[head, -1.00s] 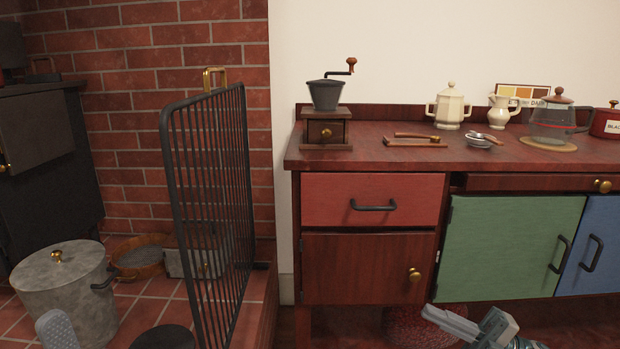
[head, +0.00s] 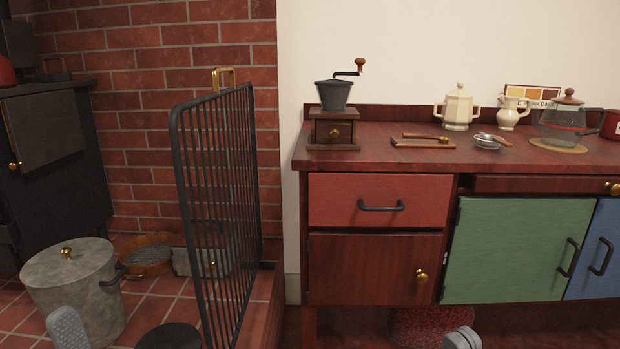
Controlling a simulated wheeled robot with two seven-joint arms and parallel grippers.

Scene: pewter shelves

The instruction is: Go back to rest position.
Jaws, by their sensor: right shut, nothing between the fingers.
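My right gripper (head: 462,338) shows only in part at the bottom edge of the head view, in front of the floor below the green cabinet door. It is shut and holds nothing. A grey ribbed piece (head: 67,328) at the lower left, in front of the metal pot, looks like part of my left gripper. Its fingers are not clear, so I cannot tell if it is open or shut.
A wooden sideboard (head: 375,270) with a red drawer (head: 380,199) and a green door (head: 508,250) stands ahead. A coffee grinder (head: 333,120) and a glass pot (head: 568,122) stand on it. A black metal grille (head: 218,200) and a lidded pot (head: 78,290) are left.

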